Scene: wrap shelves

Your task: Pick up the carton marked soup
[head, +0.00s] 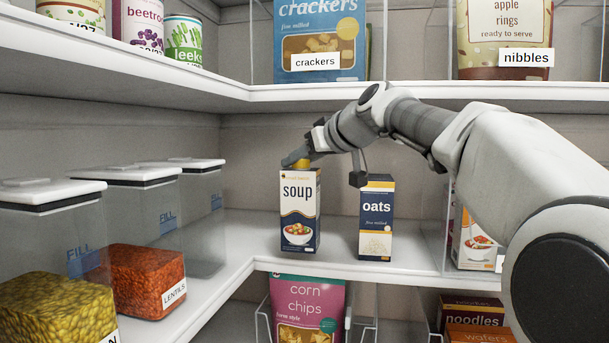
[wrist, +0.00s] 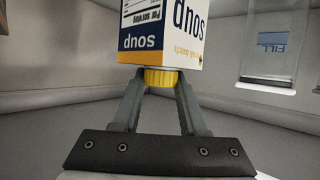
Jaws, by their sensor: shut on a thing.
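The soup carton (head: 299,212) stands upright on the middle shelf, white and navy with a bowl picture on its front. Its yellow cap shows at the top. My gripper (head: 302,163) reaches it from above and is shut on this cap. In the wrist view the carton (wrist: 165,38) appears upside down, with the yellow cap (wrist: 161,78) between the two fingers. The carton's base is at or very near the shelf surface; I cannot tell if it touches.
A navy oats carton (head: 376,222) stands close on the right. Clear lidded containers (head: 145,230), one with lentils, line the left shelf. The upper shelf edge (head: 290,92) runs above, close to my arm. A corn chips bag (head: 306,305) is below.

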